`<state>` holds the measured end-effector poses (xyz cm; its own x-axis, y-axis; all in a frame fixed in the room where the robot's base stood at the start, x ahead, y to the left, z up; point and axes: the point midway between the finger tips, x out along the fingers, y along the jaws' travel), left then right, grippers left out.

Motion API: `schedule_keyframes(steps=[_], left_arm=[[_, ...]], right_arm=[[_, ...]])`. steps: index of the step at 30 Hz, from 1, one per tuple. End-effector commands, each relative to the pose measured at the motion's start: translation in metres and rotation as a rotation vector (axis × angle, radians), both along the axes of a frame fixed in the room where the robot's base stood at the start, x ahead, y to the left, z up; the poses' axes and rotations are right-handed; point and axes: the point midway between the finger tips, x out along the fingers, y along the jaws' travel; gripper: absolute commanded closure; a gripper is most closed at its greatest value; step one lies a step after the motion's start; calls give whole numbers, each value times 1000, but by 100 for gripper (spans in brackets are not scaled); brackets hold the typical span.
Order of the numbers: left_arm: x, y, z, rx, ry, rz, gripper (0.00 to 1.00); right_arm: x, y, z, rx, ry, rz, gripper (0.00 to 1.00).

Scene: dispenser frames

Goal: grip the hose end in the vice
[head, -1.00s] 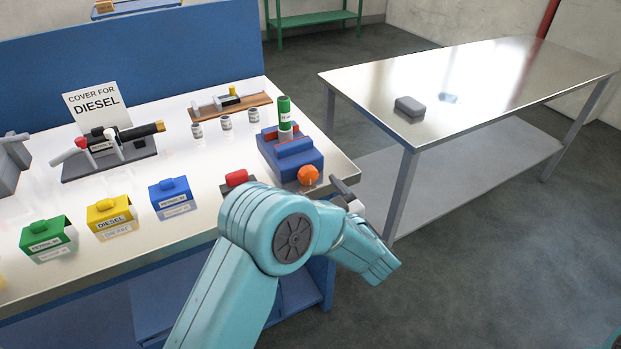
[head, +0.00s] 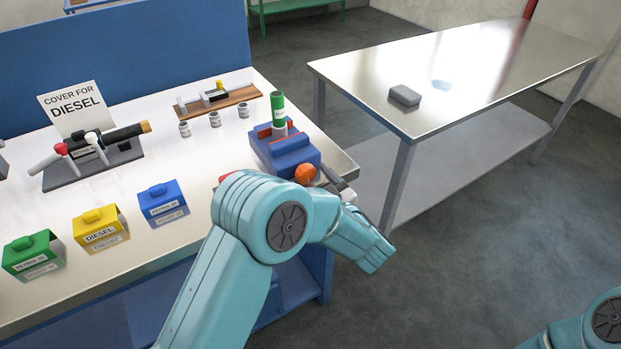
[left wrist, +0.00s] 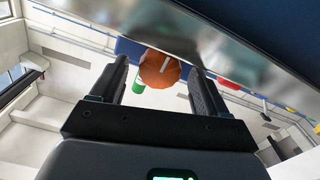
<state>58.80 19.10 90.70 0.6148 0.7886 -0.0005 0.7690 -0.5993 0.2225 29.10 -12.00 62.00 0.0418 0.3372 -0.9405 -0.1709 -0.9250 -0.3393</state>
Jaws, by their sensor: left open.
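A blue vice (head: 285,153) with red strips stands at the right end of the white workbench. A green hose end with a white lower part (head: 278,108) stands upright in its jaws; I cannot tell how tightly they close on it. My left gripper (head: 336,182) is open beside the knob. In the left wrist view the orange knob (left wrist: 158,70) shows between the fingertips, with the green hose end (left wrist: 138,88) partly hidden behind it. My right gripper is out of view.
The workbench holds green (head: 33,254), yellow (head: 100,229) and blue (head: 163,200) covers, a nozzle on a stand (head: 90,160), and small cans. A red cover (head: 226,177) is mostly behind my left arm. A steel table (head: 460,80) with a grey block (head: 404,96) stands right.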

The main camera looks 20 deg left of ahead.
Motion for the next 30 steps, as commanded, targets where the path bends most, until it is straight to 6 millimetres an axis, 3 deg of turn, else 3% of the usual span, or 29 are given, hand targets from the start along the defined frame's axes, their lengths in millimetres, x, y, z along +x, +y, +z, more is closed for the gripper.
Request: schedule_keyframes(steps=[8, 13, 19, 24, 30], left_arm=[[-1, -1, 0, 0, 0, 0, 25], [-1, -1, 0, 0, 0, 0, 80], [0, 0, 2, 31, 42, 0, 81], [1, 1, 4, 176, 227, -1, 81], [1, 2, 1, 294, 378, 0, 81]], right_arm=[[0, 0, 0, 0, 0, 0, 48], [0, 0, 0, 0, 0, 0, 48], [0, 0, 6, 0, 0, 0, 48], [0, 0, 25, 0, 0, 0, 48], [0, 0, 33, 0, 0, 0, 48]])
